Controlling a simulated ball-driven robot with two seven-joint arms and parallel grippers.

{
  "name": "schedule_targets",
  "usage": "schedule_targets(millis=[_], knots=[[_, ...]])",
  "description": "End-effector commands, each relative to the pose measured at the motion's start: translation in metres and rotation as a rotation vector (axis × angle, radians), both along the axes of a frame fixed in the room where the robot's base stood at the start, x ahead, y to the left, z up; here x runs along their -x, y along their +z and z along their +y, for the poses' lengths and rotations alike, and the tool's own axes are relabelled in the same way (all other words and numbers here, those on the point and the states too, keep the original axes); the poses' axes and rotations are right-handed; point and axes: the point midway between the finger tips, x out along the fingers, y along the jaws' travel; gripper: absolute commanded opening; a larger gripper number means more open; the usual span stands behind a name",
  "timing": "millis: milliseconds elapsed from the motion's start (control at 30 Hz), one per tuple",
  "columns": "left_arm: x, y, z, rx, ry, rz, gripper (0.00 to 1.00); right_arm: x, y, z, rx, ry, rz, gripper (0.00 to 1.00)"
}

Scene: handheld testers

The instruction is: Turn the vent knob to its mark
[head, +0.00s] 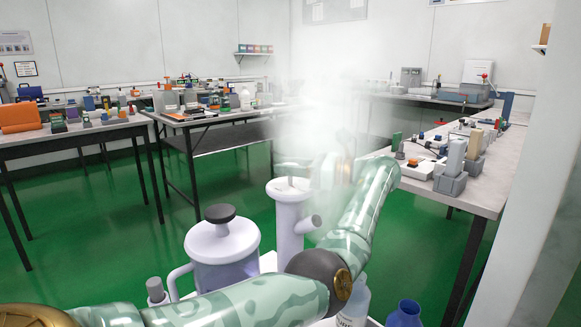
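A white lidded vessel (222,246) with a side handle stands low in the middle of the head view. A dark round knob (220,213) tops its lid; I cannot tell whether this is the vent knob, and I see no mark. A white column (289,222) with a short angled side stub (309,224) stands just right of it. A white plume of vapour (318,115) rises above the column. My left arm comes in from the lower left, bends, and its wrist reaches into the plume above the column. The vapour hides the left gripper's fingers. My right gripper is out of view.
A white bottle (354,303) and a blue-rimmed container (404,314) stand low right of my arm. Cluttered benches stand at left (72,137), at the back (225,117) and at right (480,197). Green floor (120,225) is open between them.

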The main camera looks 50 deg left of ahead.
Motion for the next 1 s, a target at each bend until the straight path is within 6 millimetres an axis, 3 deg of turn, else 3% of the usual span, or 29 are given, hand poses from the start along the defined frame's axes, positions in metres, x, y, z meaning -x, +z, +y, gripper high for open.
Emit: schedule_targets(millis=[500,533,600,1000], knots=[[-0.0003,-0.0025,-0.0004,0.006,0.021,-0.001,0.11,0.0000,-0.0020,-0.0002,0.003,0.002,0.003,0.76],[-0.0003,-0.0026,-0.0004,0.006,0.021,-0.001,0.36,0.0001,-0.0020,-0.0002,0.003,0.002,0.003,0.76],[-0.0003,-0.0025,-0.0002,0.006,0.021,-0.001,0.54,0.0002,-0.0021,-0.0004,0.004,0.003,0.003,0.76],[0.0001,-0.0010,0.0001,0.002,0.021,-0.001,0.54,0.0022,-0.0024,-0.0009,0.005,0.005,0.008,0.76]])
